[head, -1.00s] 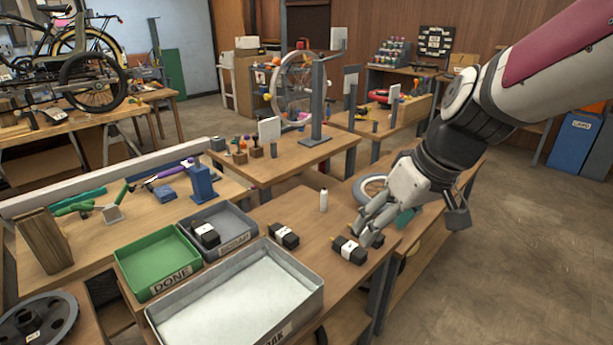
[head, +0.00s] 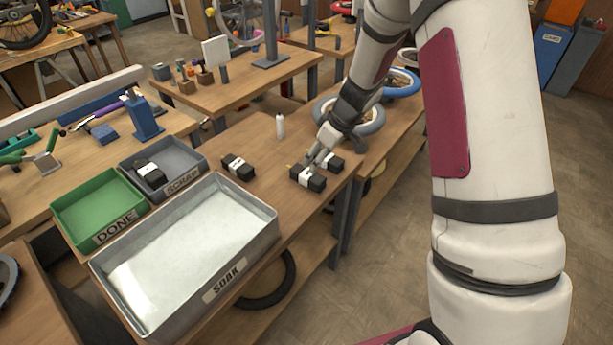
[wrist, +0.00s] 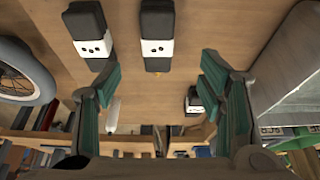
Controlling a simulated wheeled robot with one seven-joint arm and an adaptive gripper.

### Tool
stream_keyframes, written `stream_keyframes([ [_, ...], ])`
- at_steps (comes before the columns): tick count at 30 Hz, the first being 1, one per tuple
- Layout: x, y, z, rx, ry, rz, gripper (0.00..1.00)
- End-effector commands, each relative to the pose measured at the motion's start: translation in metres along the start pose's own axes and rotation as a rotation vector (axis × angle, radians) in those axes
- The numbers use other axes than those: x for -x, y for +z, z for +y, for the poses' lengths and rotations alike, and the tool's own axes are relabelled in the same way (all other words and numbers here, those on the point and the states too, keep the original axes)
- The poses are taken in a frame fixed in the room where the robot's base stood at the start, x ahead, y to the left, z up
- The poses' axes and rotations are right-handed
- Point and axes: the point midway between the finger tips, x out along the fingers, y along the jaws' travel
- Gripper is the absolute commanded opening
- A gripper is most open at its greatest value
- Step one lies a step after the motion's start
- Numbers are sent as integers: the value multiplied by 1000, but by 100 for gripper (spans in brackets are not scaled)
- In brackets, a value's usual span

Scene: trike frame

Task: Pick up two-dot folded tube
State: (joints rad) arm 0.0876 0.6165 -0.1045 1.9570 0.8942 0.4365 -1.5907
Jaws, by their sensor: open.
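Two black folded tubes with white bands lie side by side on the bench: a nearer one (head: 308,178) and one behind it, closer to the wheels (head: 332,163). In the wrist view one tube (wrist: 157,22) lies in line with the gap between my fingers; its band appears to show two dots. The other tube (wrist: 86,22) lies to its left; its band also has small dots, too small to count surely. My gripper (head: 318,156) is open and empty, just above the pair; in the wrist view its fingers (wrist: 160,78) stand well apart.
Another black tube (head: 238,167) lies alone to the left, and one (head: 150,173) sits in the SCRAP tray (head: 190,160). The green DONE tray (head: 75,205) and metal SOAK tray (head: 250,265) stand left. A white bottle (head: 280,127) and a wheel (head: 372,122) are behind.

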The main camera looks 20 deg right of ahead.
Motion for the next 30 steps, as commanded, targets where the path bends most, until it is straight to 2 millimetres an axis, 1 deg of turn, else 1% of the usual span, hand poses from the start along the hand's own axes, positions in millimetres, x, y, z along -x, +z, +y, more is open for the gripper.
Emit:
stream_keyframes([
  [1, -12, 1, 0, -1, -3, -3, 62],
  [6, -41, 0, 0, -1, -2, -2, 62],
  [9, -51, 0, 0, -1, -2, -1, 62],
  [14, -59, 0, 0, -1, -1, -1, 62],
  [24, -102, -2, 3, -1, -2, -1, 62],
  [27, -107, -2, 4, 0, -1, 0, 62],
  [30, -108, -2, 4, -1, 0, 0, 62],
])
